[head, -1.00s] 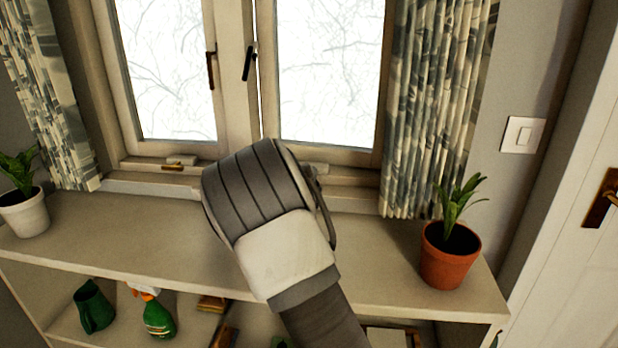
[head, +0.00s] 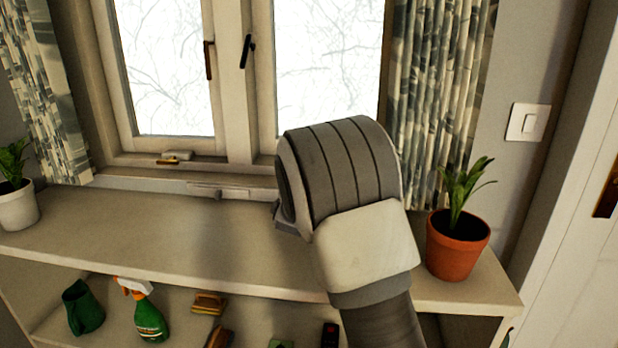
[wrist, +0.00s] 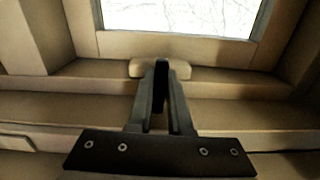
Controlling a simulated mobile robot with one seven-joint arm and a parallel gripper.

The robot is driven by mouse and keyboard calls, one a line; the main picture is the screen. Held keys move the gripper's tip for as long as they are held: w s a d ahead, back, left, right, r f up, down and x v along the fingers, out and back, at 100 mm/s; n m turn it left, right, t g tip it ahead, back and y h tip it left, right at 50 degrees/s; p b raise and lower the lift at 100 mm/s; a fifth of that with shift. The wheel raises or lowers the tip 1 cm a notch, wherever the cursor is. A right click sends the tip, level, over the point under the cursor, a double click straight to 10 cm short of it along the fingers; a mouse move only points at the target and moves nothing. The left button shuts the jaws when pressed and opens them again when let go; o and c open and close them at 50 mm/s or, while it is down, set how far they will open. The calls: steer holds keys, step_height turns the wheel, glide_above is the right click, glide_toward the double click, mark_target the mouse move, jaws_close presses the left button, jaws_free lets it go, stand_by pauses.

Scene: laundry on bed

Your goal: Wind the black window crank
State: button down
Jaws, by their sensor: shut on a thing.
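The black window crank (wrist: 158,90) shows in the wrist view as a dark upright piece at the beige mount (wrist: 143,69) below the window pane. My gripper (wrist: 161,78) is shut on it, with one finger on each side. How the crank is turned is hard to make out, as the fingers cover much of it. In the head view my wrist hides the crank and the fingertips, in front of the right window (head: 320,70).
A second crank (head: 168,161), brass-coloured, sits under the left window. A terracotta plant pot (head: 457,247) stands on the shelf top (head: 140,225), close to the right of my arm. A white pot (head: 18,207) is far left. A curtain (head: 425,90) hangs right of the window.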

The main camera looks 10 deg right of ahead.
steer(key=shift+m+b, duration=0.4)
steer(key=shift+m, duration=0.1)
steer(key=c, duration=0.8)
jaws_free()
steer(key=shift+c, duration=0.2)
steer(key=shift+s, duration=0.1)
steer(key=p+v, duration=0.3)
steer(key=v, duration=1.4)
steer(key=shift+s, duration=0.1)
